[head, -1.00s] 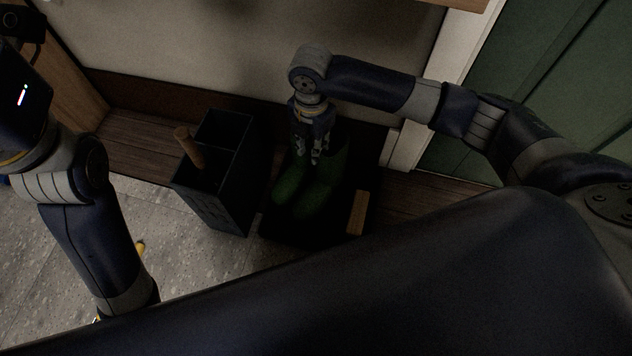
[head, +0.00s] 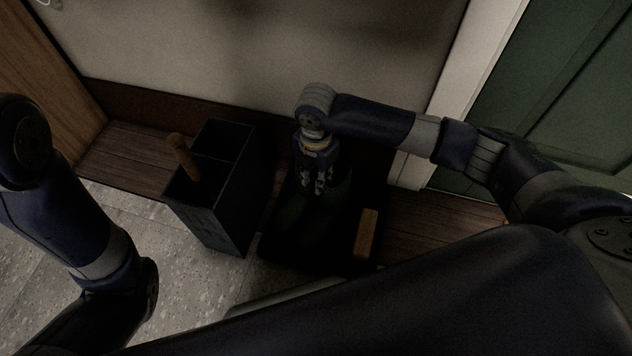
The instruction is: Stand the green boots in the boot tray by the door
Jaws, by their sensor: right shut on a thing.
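The green boots (head: 291,212) are in the dark boot tray (head: 275,256) by the wall, left of the green door. They look dark and shadowed, and my right arm partly covers them. Whether both soles rest flat on the tray cannot be made out. My right gripper (head: 319,187) points down from above and is shut on the upper part of the boots. My left arm comes in at the left edge, but its gripper is out of the picture.
A dark divided bin (head: 222,210) with a wooden handle (head: 183,156) sticking out stands just left of the tray. A wooden-backed block (head: 366,234) lies at the tray's right side. The green door (head: 560,100) is at the right. Speckled floor is clear at the lower left.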

